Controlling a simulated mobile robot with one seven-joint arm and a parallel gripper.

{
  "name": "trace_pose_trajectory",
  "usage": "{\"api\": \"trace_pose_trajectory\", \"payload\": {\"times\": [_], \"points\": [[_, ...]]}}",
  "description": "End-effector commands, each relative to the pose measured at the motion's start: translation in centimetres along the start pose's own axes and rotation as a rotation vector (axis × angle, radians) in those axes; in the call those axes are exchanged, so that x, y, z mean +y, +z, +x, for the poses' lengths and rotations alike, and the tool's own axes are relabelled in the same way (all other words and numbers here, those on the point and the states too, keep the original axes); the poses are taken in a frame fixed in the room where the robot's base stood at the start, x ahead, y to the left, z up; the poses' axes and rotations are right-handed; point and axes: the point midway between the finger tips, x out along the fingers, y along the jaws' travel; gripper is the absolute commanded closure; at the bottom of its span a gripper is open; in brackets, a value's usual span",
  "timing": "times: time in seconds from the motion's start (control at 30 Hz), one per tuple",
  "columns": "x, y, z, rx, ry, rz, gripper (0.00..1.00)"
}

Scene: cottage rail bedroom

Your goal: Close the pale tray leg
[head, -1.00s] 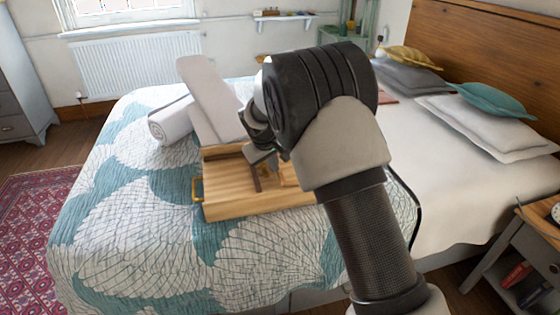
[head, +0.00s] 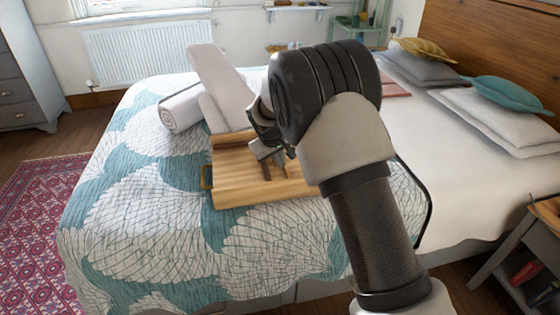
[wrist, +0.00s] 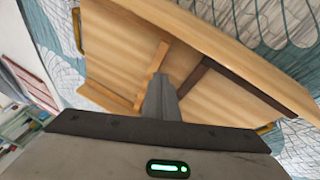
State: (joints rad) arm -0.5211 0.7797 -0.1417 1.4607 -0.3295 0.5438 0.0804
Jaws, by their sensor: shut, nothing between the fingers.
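My gripper (wrist: 160,82) is shut and empty, low over the tray between the two legs and close to the pale one. I cannot tell whether it touches the pale leg. In the head view my gripper (head: 270,153) is over the tray's far half, and my arm hides the tray's right part.
A brass handle (head: 206,177) is on the tray's left end. The patterned quilt (head: 150,225) in front and to the left is clear.

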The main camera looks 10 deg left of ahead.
Motion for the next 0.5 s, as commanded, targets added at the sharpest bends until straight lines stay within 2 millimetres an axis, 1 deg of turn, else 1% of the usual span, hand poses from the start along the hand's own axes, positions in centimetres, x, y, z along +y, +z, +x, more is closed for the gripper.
{"api": "trace_pose_trajectory", "payload": {"times": [0.17, 0.27, 0.3, 0.5], "points": [[1.2, -0.7, -2.3, 0.002, 0.001, 0.003, 1.0], [2.4, -1.2, -4.3, 0.002, 0.001, 0.004, 1.0], [1.2, -1.1, -4.5, 0.001, -0.002, -0.002, 1.0], [-2.4, -1.2, -7.5, 0.002, 0.0, -0.004, 1.0]]}}
